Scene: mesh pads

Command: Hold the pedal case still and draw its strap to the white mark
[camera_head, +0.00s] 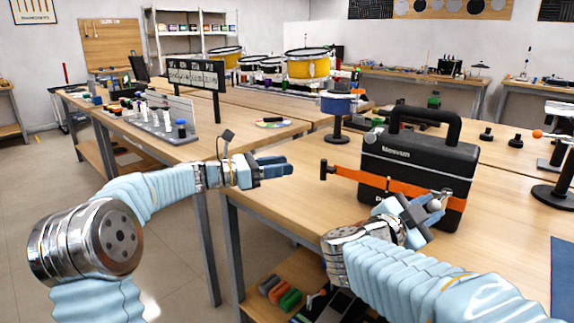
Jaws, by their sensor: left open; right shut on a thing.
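The black pedal case (418,151) stands upright on the wooden table, right of centre, with its handle on top. An orange strap (375,180) runs across its lower front, and its free end sticks out past the case to the left. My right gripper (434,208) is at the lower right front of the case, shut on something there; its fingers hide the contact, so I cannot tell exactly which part. My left gripper (276,167) is open and empty, left of the strap's end and apart from it. I cannot make out the white mark.
The case's table (300,189) has bare wood left of the case. A blue drum-like piece on a stand (338,104) is behind the case. A dark stand (555,192) is at the right edge. Another table (200,146) with small parts is at the left.

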